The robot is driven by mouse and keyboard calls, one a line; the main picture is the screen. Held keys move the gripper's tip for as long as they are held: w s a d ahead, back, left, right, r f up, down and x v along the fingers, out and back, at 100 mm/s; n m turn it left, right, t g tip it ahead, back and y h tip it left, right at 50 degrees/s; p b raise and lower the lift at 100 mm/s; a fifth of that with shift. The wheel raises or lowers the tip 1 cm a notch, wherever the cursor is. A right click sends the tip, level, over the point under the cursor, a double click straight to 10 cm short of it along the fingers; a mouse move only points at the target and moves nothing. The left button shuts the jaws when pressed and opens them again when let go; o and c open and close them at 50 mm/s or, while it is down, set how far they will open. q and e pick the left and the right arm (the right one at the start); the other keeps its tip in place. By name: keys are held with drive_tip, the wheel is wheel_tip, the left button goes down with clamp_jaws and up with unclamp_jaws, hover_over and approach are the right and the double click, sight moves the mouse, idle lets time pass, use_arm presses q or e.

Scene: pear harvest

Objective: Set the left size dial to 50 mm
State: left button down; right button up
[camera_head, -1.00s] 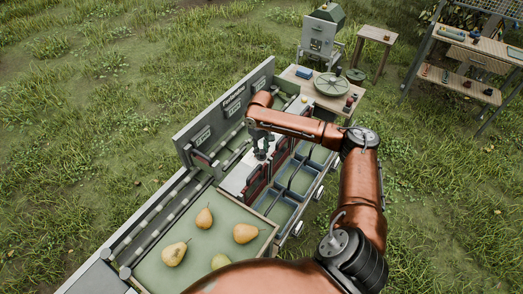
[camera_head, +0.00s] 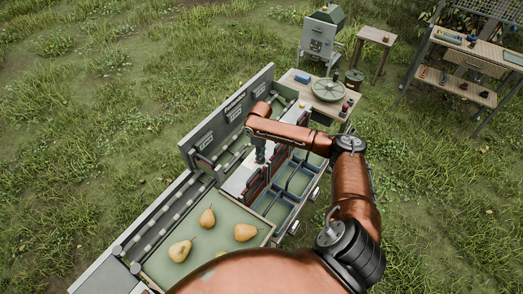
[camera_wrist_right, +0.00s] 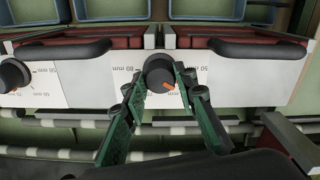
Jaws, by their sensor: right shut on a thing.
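My right gripper (camera_head: 261,157) reaches down to the pale panel of the sorting machine in the head view. In the right wrist view its green fingers (camera_wrist_right: 161,82) are shut on a round dark dial (camera_wrist_right: 158,68). The dial's orange pointer (camera_wrist_right: 168,87) points down and slightly right in the picture. The printed scale (camera_wrist_right: 204,72) is upside down here, with a 50 mm mark to the right of the dial and other marks to its left. A second dark dial (camera_wrist_right: 13,76) sits at the picture's left edge, apart from the gripper. My left gripper is not in view.
A green-lined tray (camera_head: 161,270) with several pears lies at the near end of the machine. Blue bins (camera_head: 280,210) line its right side. Dark handles (camera_wrist_right: 62,49) stick out close to the dials. A wooden table (camera_head: 353,97) stands beyond, with grass around.

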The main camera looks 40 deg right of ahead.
drive_tip(key=n+p, duration=0.2)
drive_tip(key=shift+r+n, duration=0.2)
drive_tip(key=shift+n, duration=0.2)
drive_tip(key=shift+w+f+n+p, duration=0.1)
drive_tip(key=shift+n+p, duration=0.8)
drive_tip(key=shift+n, duration=0.6)
drive_tip(key=shift+d, duration=0.1)
drive_tip(key=o, duration=1.2)
drive_tip(key=shift+c, duration=0.2)
wheel_tip(320, 180, up, 12)
drive_tip(key=shift+f, duration=0.1)
